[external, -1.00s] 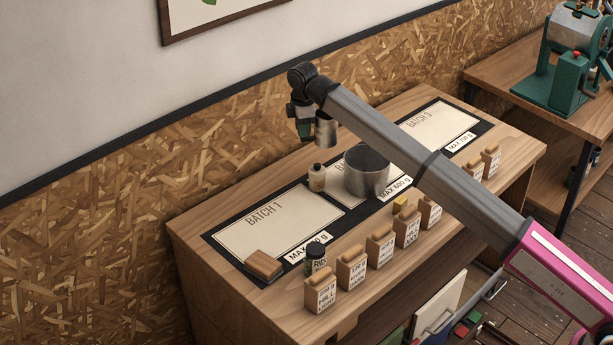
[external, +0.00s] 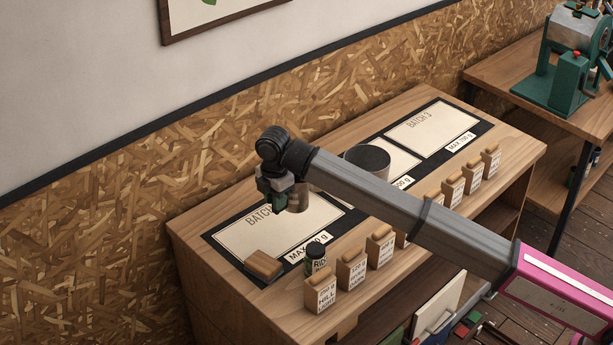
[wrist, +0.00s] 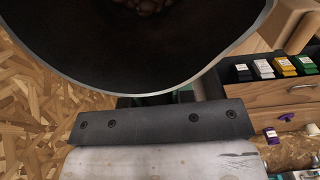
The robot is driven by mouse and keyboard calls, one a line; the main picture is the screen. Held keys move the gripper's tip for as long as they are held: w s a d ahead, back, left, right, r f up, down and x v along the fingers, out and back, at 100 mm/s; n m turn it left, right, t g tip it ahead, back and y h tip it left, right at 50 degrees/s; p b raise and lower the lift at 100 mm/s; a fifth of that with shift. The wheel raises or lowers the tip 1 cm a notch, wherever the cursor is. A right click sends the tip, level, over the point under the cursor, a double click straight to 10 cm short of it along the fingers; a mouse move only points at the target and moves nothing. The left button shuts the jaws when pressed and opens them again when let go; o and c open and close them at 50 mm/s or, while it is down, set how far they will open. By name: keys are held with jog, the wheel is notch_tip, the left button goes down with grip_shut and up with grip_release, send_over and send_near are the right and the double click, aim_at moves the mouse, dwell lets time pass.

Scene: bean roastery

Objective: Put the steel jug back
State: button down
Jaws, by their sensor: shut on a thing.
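The small steel jug (external: 298,198) is held over the BATCH 1 card (external: 318,215), clear of the wall; whether it touches the card I cannot tell. My gripper (external: 284,200) is shut on it, at the jug's left side in the external view. In the wrist view the jug's mouth (wrist: 150,75) fills the top, a dark inside with a pale rim and some brown beans showing. The fingertips are hidden there behind the jug and a grey gripper plate.
A large steel pot (external: 367,158) stands on the middle card, partly behind my arm. The BATCH 3 card (external: 432,124) is bare.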

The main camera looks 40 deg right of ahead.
notch_tip(320, 180, down, 2)
jog(key=shift+f, duration=0.15)
jog(key=shift+w+f, duration=0.1)
jog(key=shift+f, duration=0.15)
jog(key=shift+w+d+f, duration=1.2)
jog(key=shift+w+f, duration=0.3)
jog(key=shift+f, duration=0.35)
jog(key=shift+w+d+f, duration=1.2)
jog(key=shift+w+f, duration=0.25)
jog(key=shift+f, duration=0.35)
jog(key=shift+w+d+f, duration=1.2)
jog(key=shift+w+f, duration=0.3)
jog(key=shift+f, duration=0.35)
jog(key=shift+f, duration=0.1)
jog(key=c, duration=1)
grip_release()
jog(key=shift+o, duration=0.2)
notch_tip(320, 180, up, 12)
